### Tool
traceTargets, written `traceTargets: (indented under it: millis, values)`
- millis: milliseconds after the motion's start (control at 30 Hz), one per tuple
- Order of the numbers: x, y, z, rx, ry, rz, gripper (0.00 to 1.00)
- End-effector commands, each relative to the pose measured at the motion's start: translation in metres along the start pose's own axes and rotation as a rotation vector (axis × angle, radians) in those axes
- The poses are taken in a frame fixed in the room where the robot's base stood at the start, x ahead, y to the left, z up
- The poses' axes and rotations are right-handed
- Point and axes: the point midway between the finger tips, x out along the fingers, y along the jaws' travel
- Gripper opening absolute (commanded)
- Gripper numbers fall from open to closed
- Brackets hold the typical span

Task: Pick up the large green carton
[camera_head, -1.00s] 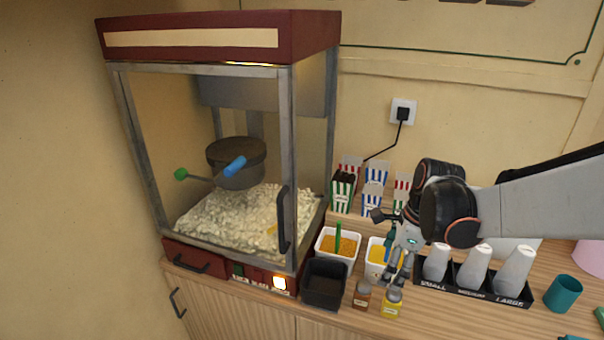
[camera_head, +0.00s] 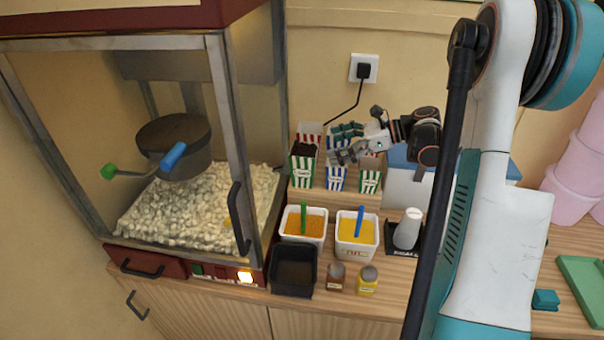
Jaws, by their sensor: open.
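The large green carton (camera_head: 302,172) has green and white stripes and a dark inside or dark contents. It stands upright at the left front of the group of striped cartons on the raised shelf. My gripper (camera_head: 338,157) is open, with its fingers pointing left. It is just right of the large green carton, in front of or above a blue-striped carton (camera_head: 335,180). I cannot tell whether the fingers touch any carton. A smaller green carton (camera_head: 369,182) stands to the right, below my wrist.
A red carton (camera_head: 309,131) stands behind. In front are tubs of orange (camera_head: 303,238) and yellow (camera_head: 356,240) contents with upright handles, a black bin (camera_head: 292,278) and two shakers. The popcorn machine (camera_head: 222,120) is close on the left.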

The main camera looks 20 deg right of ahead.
Motion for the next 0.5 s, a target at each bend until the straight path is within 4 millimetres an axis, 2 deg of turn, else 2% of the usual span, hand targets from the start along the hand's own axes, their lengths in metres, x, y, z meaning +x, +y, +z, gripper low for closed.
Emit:
traceTargets:
  millis: [33,200,500]
  values:
    - [0.011,0.001,-0.001,-0.001,0.001,0.003,0.88]
    - [0.038,0.001,0.000,-0.001,0.001,0.001,0.88]
    - [0.055,0.001,-0.001,0.000,0.002,0.001,0.88]
